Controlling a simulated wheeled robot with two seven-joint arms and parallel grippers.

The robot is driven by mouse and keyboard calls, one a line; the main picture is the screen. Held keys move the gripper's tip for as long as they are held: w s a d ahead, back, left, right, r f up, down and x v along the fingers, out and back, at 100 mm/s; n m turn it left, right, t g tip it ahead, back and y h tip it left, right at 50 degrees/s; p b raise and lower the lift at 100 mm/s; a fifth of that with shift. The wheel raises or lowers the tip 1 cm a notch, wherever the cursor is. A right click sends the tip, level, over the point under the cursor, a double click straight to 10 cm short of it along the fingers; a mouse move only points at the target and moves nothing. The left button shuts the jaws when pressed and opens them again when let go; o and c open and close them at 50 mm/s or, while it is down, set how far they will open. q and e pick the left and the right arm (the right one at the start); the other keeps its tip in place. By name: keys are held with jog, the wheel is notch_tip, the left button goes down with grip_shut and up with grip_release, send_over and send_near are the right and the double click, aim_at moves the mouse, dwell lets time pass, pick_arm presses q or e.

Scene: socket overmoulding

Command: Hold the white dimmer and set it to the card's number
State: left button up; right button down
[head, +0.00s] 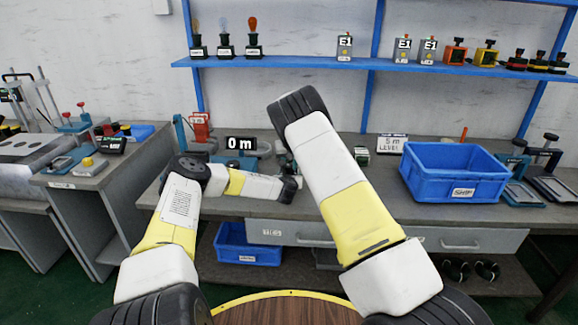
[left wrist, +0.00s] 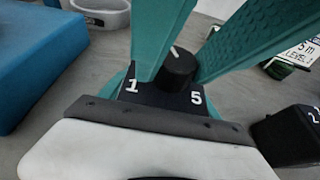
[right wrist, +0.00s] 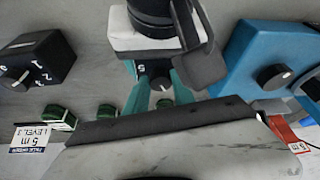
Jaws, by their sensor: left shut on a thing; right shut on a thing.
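The dimmer shows its dark face with numbers 1 and 5 (left wrist: 150,90) in the left wrist view; its casing is mostly hidden. Its black knob (left wrist: 178,68) has a white mark pointing up and slightly left. My left gripper (right wrist: 158,90) is shut on the dimmer, teal fingers beside it. My right gripper (left wrist: 176,76) reaches in from above, fingers shut on the knob. In the head view my arms hide most of this. The white card (head: 392,143) reads 5 m LEVEL; it also shows in the right wrist view (right wrist: 33,138).
A blue bin (head: 455,190) stands at the right of the bench. A blue box with a black knob (right wrist: 274,77) and a black dial box (right wrist: 38,62) flank the dimmer. Small green-edged blocks (right wrist: 60,117) lie near the card. A blue shelf (head: 300,62) runs above.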

jog(key=shift+a+m+h, duration=0.15)
jog(key=shift+m+h, duration=0.3)
jog(key=shift+m, duration=0.75)
jog(key=shift+a+m+h, duration=0.1)
jog(key=shift+m+h, duration=0.35)
jog(key=shift+m, duration=0.75)
jog(key=c, duration=1.1)
grip_release()
jog(key=shift+o, duration=0.2)
jog(key=v, duration=1.2)
jog(key=shift+w, duration=0.1)
pick_arm(q)
jog(key=o, duration=1.4)
